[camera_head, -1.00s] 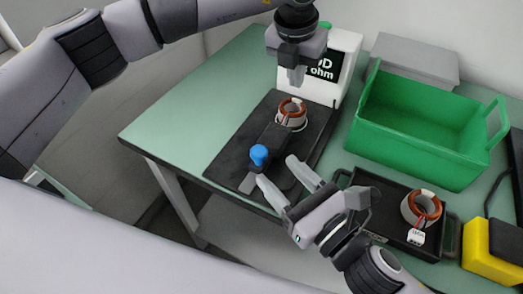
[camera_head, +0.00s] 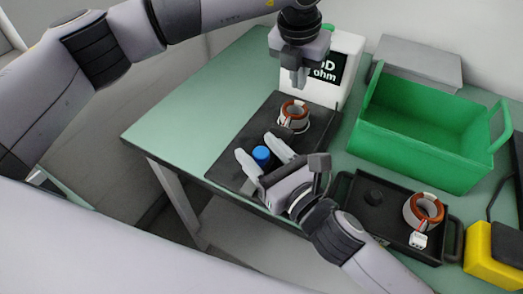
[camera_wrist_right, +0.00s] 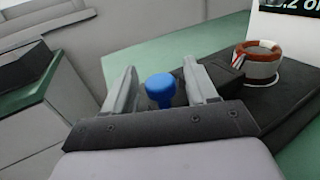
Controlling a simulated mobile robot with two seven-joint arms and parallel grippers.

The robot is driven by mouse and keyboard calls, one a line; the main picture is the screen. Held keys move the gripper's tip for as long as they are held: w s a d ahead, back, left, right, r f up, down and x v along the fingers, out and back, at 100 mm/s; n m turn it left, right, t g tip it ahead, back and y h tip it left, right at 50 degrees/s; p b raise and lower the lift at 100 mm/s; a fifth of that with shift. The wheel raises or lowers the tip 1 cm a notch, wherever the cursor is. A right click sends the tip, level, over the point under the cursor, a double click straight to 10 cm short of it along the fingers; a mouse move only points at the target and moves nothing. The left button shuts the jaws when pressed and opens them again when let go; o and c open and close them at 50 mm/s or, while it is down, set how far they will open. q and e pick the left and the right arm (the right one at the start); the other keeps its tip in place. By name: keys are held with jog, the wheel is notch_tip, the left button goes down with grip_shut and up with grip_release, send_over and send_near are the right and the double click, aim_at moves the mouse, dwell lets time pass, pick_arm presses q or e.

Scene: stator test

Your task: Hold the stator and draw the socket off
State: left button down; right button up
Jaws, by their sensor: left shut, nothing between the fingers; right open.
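A stator (camera_head: 294,113), a copper-wound ring with a white band, stands on the black fixture (camera_head: 238,150); it also shows in the right wrist view (camera_wrist_right: 260,62). My left gripper (camera_head: 299,84) is shut and empty above it, apart from it. A blue knob (camera_head: 261,155) stands on the fixture's near part; I cannot tell whether it belongs to the socket. My right gripper (camera_head: 256,146) is open, with its fingers either side of the knob. In the right wrist view the knob (camera_wrist_right: 161,90) sits between the fingers, with gaps showing. The socket is not clearly discernible.
A second stator (camera_head: 424,209) with a white connector (camera_head: 418,240) is in the black tray (camera_head: 372,222). A green bin (camera_head: 420,150), a white meter box (camera_head: 313,88), a grey box (camera_head: 420,60) and a yellow-black device (camera_head: 492,245) stand around. The table's left part (camera_head: 190,115) is clear.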

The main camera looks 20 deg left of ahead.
aim_at(291, 107)
pick_arm(q)
jog(key=c, duration=0.6)
grip_release()
jog(key=shift+s+a+m, duration=0.1)
jog(key=shift+m, duration=0.2)
jog(key=shift+o, duration=1.1)
jog(key=shift+s+a+r+m, duration=0.1)
jog(key=shift+a+r+m, duration=0.05)
jog(key=shift+m, duration=0.25)
jog(key=s+a+r+m+h, duration=0.2)
jog(key=a+r+m+h, duration=0.15)
jog(key=m, duration=0.55)
jog(key=shift+g, duration=0.4)
jog(key=x, duration=0.8)
jog(key=a+x, duration=0.1)
jog(key=x, duration=0.3)
jog(key=shift+f, duration=0.25)
jog(key=c, duration=1.1)
pick_arm(e)
jog(key=shift+d, duration=0.1)
jog(key=c, duration=1)
